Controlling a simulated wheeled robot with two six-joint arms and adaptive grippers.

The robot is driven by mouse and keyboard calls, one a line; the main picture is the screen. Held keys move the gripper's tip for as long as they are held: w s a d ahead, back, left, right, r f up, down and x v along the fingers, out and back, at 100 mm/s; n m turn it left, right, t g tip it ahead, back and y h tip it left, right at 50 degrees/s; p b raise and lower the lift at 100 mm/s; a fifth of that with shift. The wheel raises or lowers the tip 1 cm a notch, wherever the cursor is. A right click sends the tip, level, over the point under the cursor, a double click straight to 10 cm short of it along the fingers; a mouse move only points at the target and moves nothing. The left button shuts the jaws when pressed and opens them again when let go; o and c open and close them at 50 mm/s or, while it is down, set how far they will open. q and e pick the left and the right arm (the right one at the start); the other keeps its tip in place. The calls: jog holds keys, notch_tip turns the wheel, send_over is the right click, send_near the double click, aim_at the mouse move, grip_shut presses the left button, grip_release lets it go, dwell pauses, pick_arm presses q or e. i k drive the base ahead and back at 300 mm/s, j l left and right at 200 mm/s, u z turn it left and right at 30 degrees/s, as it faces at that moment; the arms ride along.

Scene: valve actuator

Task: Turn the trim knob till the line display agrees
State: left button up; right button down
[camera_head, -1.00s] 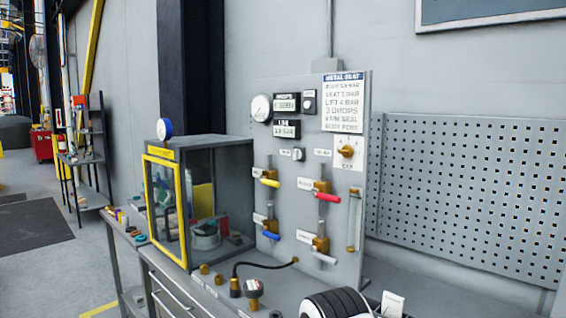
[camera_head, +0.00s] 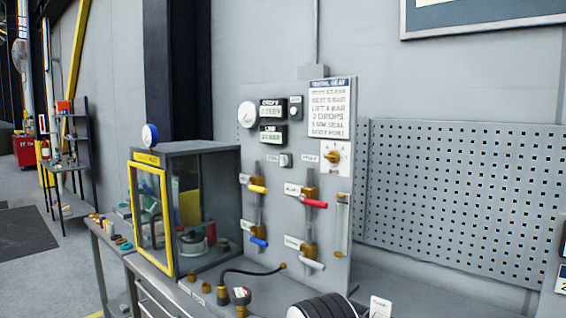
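The trim knob looks to be the brass knob (camera_head: 333,157) on a white plate at the upper right of the grey upright panel (camera_head: 300,165). Its label is too small to read surely. Two dark displays with pale readouts sit at the panel's upper left. The lower one (camera_head: 273,135) appears to be labelled as the line display, and the upper one (camera_head: 271,111) appears to read drops. Their digits are too blurred to read. Neither gripper shows in the head view, and nothing touches the knob.
The panel also carries a round gauge (camera_head: 247,114), an instruction sheet (camera_head: 329,107) and valves with yellow (camera_head: 257,189), red (camera_head: 314,203), blue (camera_head: 259,242) and white (camera_head: 312,263) handles. A yellow-framed cabinet (camera_head: 205,200) stands left. A ribbed black-and-white object (camera_head: 325,305) sits in front.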

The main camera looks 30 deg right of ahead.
aim_at(284, 158)
jog(key=i+j+z, duration=0.1)
jog(key=i+z, duration=0.3)
jog(key=i+j+z, duration=0.2)
jog(key=z, duration=0.15)
